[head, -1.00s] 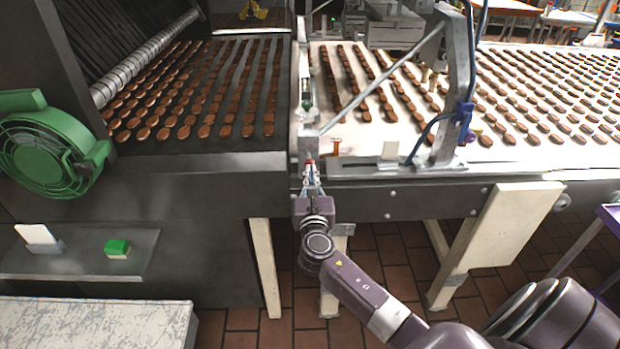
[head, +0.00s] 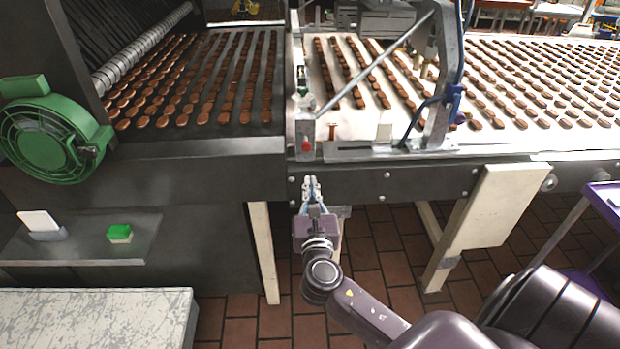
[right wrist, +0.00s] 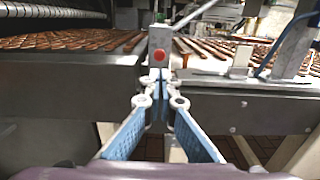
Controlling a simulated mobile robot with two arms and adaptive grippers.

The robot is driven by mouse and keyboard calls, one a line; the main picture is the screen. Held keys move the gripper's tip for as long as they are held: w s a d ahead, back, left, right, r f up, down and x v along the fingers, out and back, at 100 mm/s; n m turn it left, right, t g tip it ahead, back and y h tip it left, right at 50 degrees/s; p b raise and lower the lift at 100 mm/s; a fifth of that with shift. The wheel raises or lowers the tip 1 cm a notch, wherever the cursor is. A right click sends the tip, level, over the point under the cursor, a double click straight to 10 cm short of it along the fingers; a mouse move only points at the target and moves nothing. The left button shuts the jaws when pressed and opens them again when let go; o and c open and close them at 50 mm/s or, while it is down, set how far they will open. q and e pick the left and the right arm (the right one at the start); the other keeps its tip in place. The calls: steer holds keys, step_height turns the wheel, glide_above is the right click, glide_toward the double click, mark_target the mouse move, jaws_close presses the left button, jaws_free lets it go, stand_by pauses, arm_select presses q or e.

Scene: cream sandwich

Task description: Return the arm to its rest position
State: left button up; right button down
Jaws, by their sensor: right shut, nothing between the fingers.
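My right gripper (head: 312,190) is in front of the conveyor's dark front rail, below a small grey box with a red button (head: 306,146). Its fingers are together and hold nothing. In the right wrist view the blue-padded fingers of my right gripper (right wrist: 160,85) meet at the tips, and the red button (right wrist: 159,55) shows just above them, with a visible gap in the head view. My right arm reaches in from the lower right. My left gripper is not in view.
Rows of brown biscuits lie on the dark left belt (head: 205,85) and the white right belt (head: 400,125). A green fan (head: 50,140) is at the left. A green-topped block (head: 119,233) sits on a shelf. A pale tabletop (head: 90,320) is at lower left, a purple cart (head: 605,200) at right.

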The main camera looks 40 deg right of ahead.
steer(key=shift+s+f, duration=0.1)
steer(key=shift+s, duration=0.05)
steer(key=shift+f, duration=0.1)
stand_by(0.4)
steer(key=s+a+f+m+g+y, duration=0.1)
steer(key=s+f+m+g+y, duration=0.1)
steer(key=f, duration=0.9)
steer(key=s+a+f+m+g+y, duration=0.1)
steer(key=f+m+g, duration=0.15)
steer(key=f, duration=0.95)
steer(key=s+a+f+m+g+y, duration=0.1)
steer(key=s+a+f+m+g, duration=0.15)
steer(key=s+f, duration=0.4)
steer(key=s+a+f+m+g+y, duration=0.1)
steer(key=s+f+m+y, duration=0.2)
steer(key=f, duration=0.7)
steer(key=s+a+f+m+g, duration=0.2)
steer(key=s+f+m, duration=0.3)
steer(key=s, duration=0.6)
steer(key=s+a+f+m+g+y, duration=0.1)
steer(key=s+f+m, duration=0.5)
steer(key=s, duration=0.6)
steer(key=s+a+f+m+g+y, duration=0.1)
steer(key=s+a+f+m+g, duration=0.2)
steer(key=s, duration=0.9)
step_height(320, 180, down, 5)
steer(key=a+m, duration=0.1)
steer(key=m, duration=0.2)
